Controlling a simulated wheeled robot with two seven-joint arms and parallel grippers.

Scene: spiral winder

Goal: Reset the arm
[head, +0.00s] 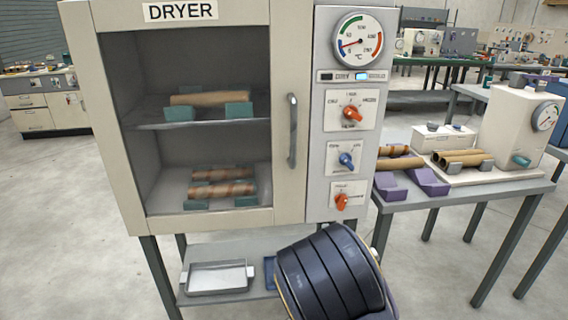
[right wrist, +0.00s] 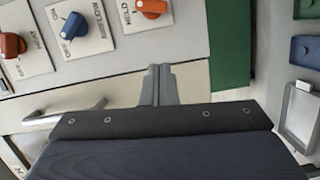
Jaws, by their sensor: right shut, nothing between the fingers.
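The dryer (head: 98,110) stands in front of me. Its glazed door is shut, with an upright grey handle (head: 292,130) at its right side. Behind the glass, a plain brown tube (head: 210,98) rests on green holders on the upper shelf, and striped tubes (head: 222,189) rest on the lower one. My right gripper (right wrist: 158,84) shows in the right wrist view, its fingers together and empty, in front of the dryer's lower front. The dryer handle (right wrist: 62,115) is left of the fingers there. In the head view my dark right arm hides the gripper. My left gripper is out of view.
The control panel carries a dial (head: 358,42), a red knob (head: 352,113), a blue knob (head: 346,160) and an orange knob (head: 342,202). A metal tray (head: 217,278) lies on the shelf below. The right-hand table (head: 470,198) holds tubes on purple holders and a white machine (head: 513,128).

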